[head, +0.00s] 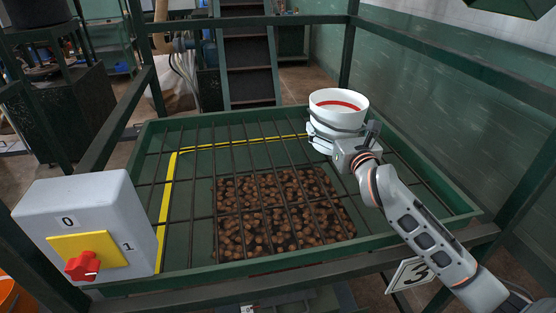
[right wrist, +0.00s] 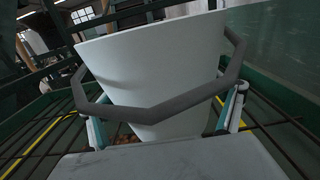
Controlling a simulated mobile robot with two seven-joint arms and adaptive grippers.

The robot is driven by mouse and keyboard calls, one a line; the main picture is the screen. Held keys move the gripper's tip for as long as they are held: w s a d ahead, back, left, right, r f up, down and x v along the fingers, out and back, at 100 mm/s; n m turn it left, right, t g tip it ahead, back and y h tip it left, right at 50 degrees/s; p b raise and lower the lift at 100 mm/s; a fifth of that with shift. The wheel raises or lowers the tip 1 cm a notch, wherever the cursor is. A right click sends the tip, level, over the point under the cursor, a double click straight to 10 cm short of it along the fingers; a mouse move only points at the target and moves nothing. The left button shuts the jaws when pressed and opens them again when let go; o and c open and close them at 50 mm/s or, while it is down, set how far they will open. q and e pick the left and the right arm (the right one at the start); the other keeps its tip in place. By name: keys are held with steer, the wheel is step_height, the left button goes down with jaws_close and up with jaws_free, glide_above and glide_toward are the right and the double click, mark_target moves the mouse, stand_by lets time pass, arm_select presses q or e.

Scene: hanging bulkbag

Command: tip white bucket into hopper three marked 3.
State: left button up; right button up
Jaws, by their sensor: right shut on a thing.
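The white bucket (head: 337,117) is upright, or nearly so, above the far right part of the hopper's grate. A red-orange band or content shows inside its mouth. My right gripper (head: 335,140) is shut around the bucket's side. In the right wrist view the bucket (right wrist: 155,75) stands between the two fingers, with its dark grey handle (right wrist: 155,112) hanging on the near side. The hopper (head: 190,285) is a green frame under dark bars. A plate marked 3 (head: 411,274) is on its front right. Brown round pieces (head: 280,212) lie below the bars. My left gripper is not in view.
A grey switch box (head: 85,225) with a red knob stands at the front left. Green posts (head: 349,45) rise around the hopper. A yellow line (head: 166,210) runs below the bars. The left part of the grate is clear.

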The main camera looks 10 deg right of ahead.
mark_target(342, 127)
steer(key=shift+r, duration=0.15)
steer(key=s+p, duration=0.1)
steer(key=s+r+p, duration=0.1)
steer(key=s, duration=0.1)
steer(key=s+r+p, duration=0.1)
steer(key=shift+s+a+r+p, duration=0.15)
steer(key=shift+s+a+p, duration=0.2)
steer(key=shift+a, duration=0.05)
steer(key=shift+s+a+r, duration=0.1)
steer(key=shift+s+r, duration=0.2)
steer(key=shift+s, duration=0.35)
stand_by(0.3)
